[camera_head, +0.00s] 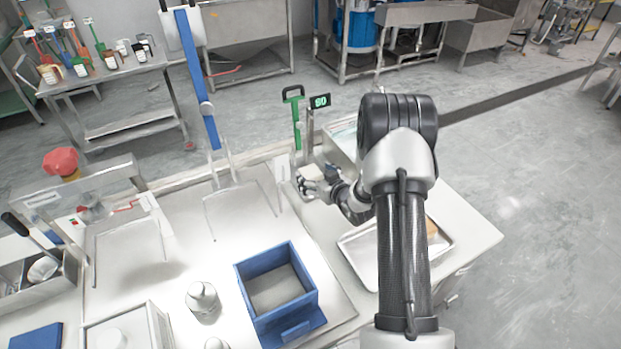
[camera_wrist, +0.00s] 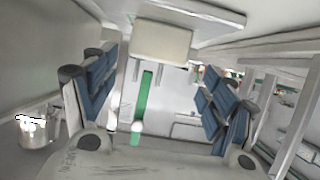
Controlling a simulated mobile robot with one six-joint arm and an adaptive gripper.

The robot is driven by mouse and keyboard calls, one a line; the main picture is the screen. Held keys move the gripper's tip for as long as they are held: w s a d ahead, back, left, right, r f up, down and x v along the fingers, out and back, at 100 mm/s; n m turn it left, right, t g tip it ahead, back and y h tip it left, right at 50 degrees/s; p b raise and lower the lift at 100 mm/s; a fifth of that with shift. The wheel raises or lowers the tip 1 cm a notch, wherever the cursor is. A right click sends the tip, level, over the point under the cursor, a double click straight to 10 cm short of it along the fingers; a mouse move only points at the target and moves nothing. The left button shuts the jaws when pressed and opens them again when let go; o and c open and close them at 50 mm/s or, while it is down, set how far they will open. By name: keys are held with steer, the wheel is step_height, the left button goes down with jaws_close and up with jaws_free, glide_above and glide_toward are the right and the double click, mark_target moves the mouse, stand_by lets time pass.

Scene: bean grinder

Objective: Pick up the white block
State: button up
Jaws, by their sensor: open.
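My gripper (camera_head: 308,183) is open over the right part of the bench, its fingers pointing left in the head view. In the wrist view, my gripper (camera_wrist: 160,92) shows two blue-padded fingers spread wide apart with nothing held between them. A pale, off-white block (camera_wrist: 162,41) shows at the top middle of that view, beyond the fingers and apart from both pads. A pale upright shape (camera_head: 283,170) stands just left of the fingertips in the head view; I cannot tell whether it is the same block.
A green-handled device (camera_head: 296,110) and a small display reading 90 (camera_head: 320,101) stand behind the gripper. An open blue box (camera_head: 262,265) sits on the bench in front. A metal tray (camera_head: 357,262) lies partly behind my arm. A metal pot (camera_wrist: 38,130) shows left in the wrist view.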

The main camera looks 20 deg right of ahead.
mark_target(310, 171)
steer(key=x, duration=0.1)
steer(key=b+x, duration=0.1)
steer(key=x, duration=0.1)
steer(key=b+x, duration=0.1)
steer(key=x, duration=0.1)
steer(key=shift+w+d+f, duration=0.1)
steer(key=shift+d+f, duration=0.05)
steer(key=shift+d, duration=0.1)
steer(key=c, duration=1.4)
